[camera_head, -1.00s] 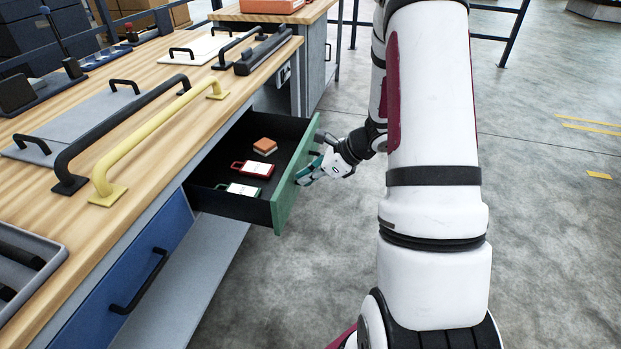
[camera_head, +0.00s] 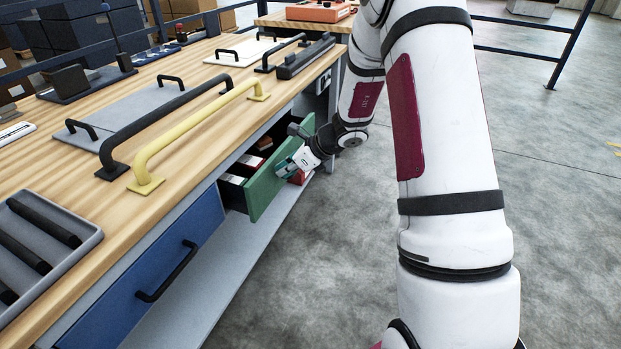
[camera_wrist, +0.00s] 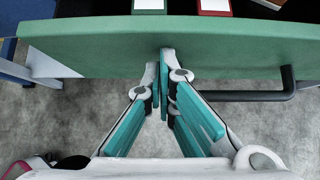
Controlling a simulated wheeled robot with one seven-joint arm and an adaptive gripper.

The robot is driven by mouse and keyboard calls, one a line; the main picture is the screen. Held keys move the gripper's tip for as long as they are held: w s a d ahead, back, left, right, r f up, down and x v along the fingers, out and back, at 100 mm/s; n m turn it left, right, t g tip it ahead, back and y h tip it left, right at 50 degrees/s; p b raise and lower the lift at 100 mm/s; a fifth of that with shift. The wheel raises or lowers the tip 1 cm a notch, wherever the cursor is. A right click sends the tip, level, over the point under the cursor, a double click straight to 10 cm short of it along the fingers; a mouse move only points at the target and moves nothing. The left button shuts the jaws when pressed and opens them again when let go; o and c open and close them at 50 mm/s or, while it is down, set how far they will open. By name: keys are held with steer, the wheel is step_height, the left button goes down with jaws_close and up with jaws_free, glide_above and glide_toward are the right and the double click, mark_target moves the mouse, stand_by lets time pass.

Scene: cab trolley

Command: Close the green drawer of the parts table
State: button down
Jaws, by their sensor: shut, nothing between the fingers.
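The green drawer (camera_head: 264,187) is part of the parts table and stands partly open, its front sticking out from under the table top. In the wrist view its green front (camera_wrist: 100,45) spans the upper part, with a black bar handle (camera_wrist: 262,95) at right. My gripper (camera_head: 283,170) is shut and empty at the outer face of the drawer front. In the wrist view the closed fingertips (camera_wrist: 165,55) are at the green front, left of the handle, and seem to touch it. Red and white items (camera_head: 235,179) show inside the drawer.
A closed blue drawer (camera_head: 150,280) with a black handle is nearer, beside the green one. The wooden table top (camera_head: 75,220) carries a yellow handle (camera_head: 195,140), black handles and a grey tray (camera_head: 45,255). A lower shelf (camera_head: 235,250) runs below. Floor to the right is clear.

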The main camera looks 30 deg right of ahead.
steer(key=w+a, duration=0.1)
steer(key=w, duration=0.1)
steer(key=w+a, duration=0.4)
steer(key=w, duration=0.1)
steer(key=shift+a, duration=0.25)
steer(key=shift+a+r, duration=0.1)
